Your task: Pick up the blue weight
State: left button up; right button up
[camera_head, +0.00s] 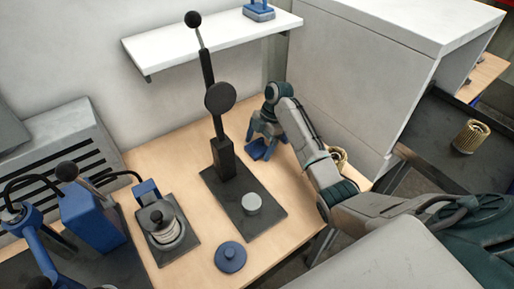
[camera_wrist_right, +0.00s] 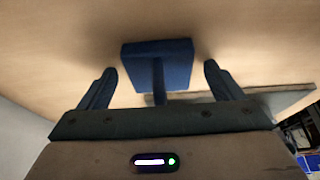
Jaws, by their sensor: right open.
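A blue piece with a square base and a thin post, which I take for the blue weight (camera_head: 261,150), stands on the wooden table behind the black press, partly hidden by my gripper. In the right wrist view the blue weight (camera_wrist_right: 157,62) sits between and beyond the fingertips, its post pointing toward the palm. My right gripper (camera_head: 266,136) is open above and around it; in its wrist view both fingers (camera_wrist_right: 160,75) stand apart from the weight with gaps on each side. My left gripper is not in view.
The black press (camera_head: 222,160) with its tall lever stands just left of my right gripper. A blue round disc with a knob (camera_head: 230,258) lies at the table front. A grey cabinet wall (camera_head: 350,85) rises to the right. A pleated cartridge (camera_head: 338,157) is partly behind my arm.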

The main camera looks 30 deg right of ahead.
jog(key=c, duration=1.6)
